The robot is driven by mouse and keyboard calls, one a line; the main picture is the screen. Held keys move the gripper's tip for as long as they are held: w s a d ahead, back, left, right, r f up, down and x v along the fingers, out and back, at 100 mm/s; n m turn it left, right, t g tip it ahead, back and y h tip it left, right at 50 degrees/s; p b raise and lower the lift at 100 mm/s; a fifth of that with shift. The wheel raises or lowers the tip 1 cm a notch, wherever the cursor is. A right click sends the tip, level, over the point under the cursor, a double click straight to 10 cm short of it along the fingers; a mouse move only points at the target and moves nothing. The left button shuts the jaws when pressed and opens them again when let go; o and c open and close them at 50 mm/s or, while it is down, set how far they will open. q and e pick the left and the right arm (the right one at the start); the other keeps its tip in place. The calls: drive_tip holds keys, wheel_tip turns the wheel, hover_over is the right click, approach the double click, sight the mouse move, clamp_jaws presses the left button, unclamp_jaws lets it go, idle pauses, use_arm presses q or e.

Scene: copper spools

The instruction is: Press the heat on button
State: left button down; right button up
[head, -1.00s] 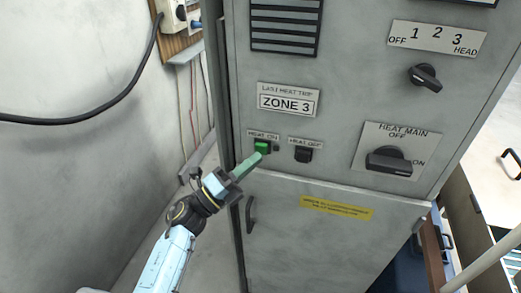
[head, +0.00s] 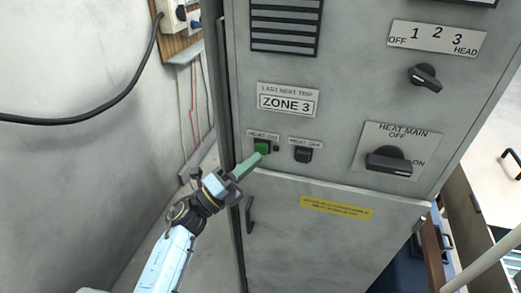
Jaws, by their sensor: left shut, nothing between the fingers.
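The green heat on button (head: 261,147) sits on the grey cabinet front under a small label, below the ZONE 3 plate (head: 288,101). My left gripper (head: 259,156) is shut and empty, its green fingertips at the lower edge of the button. I cannot tell whether the tips touch it. The black heat off button (head: 303,154) is just to the right. My right gripper is not in the head view.
The heat main knob (head: 389,160) and the head selector knob (head: 425,76) are on the cabinet's right side. A yellow label (head: 336,208) and a door handle (head: 250,216) are below. A black cable (head: 95,112) hangs along the left wall.

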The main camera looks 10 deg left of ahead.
use_arm(q)
drive_tip(key=shift+w, duration=0.1)
idle(0.3)
drive_tip(key=shift+w+b, duration=0.3)
drive_tip(key=shift+w, duration=0.45)
idle(0.6)
drive_tip(key=shift+s, duration=0.9)
drive_tip(key=s+p, duration=0.1)
drive_tip(key=s, duration=0.4)
drive_tip(key=shift+a+p, duration=0.1)
drive_tip(key=shift+p, duration=0.2)
